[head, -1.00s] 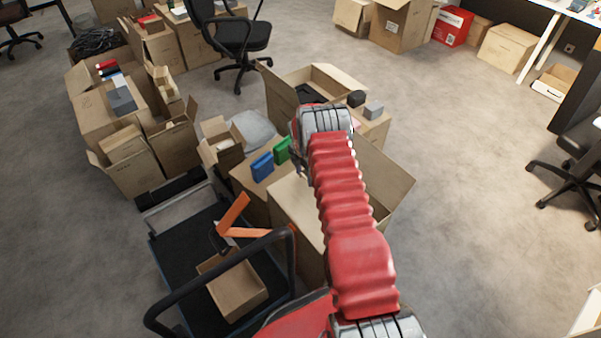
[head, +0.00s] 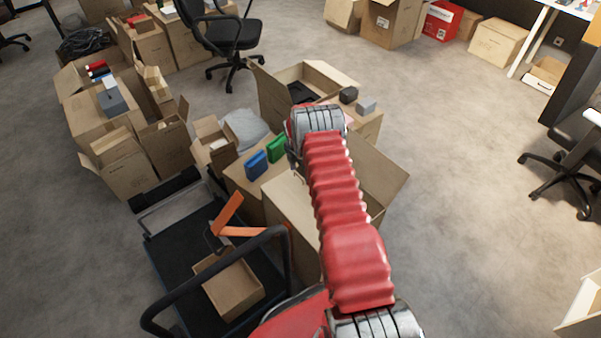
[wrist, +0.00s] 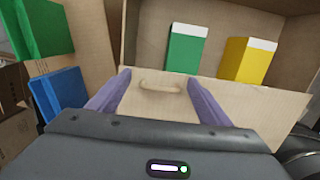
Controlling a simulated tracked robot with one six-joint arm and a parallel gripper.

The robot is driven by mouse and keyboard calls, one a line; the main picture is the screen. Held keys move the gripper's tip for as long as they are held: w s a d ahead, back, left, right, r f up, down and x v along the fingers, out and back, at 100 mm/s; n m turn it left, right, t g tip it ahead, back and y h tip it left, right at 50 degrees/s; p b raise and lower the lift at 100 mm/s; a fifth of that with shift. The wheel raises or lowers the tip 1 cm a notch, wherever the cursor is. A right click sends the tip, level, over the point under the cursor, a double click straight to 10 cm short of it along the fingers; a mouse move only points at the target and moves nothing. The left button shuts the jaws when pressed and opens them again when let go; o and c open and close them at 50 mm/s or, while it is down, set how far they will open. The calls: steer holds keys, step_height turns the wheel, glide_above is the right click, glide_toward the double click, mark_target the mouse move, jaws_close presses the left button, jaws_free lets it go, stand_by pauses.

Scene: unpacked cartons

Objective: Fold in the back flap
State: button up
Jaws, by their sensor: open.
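My gripper (wrist: 157,77) is open in the wrist view, with its two purple fingers spread. A tan cardboard flap (wrist: 255,97) with an oval hand hole lies across the view, partly between and beyond the fingers. I cannot tell whether the fingers touch it. Beyond it is the open carton's inner wall (wrist: 223,14), with a green box (wrist: 184,52) and a yellow box (wrist: 248,64) inside. In the head view my red arm covers much of the carton (head: 290,215); a raised side panel or flap (head: 375,175) shows to its right. My gripper is mostly hidden there.
A blue box (head: 256,165) and a green box (head: 276,148) stand left of my arm. Another open carton (head: 330,75) is behind. A cart (head: 170,255) with a small open box (head: 232,288) is at the near left.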

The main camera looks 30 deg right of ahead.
steer(key=shift+a, duration=0.1)
steer(key=shift+r, duration=0.4)
step_height(320, 180, up, 13)
steer(key=a, duration=0.1)
steer(key=shift+s, duration=0.15)
steer(key=shift+f, duration=0.1)
stand_by(0.7)
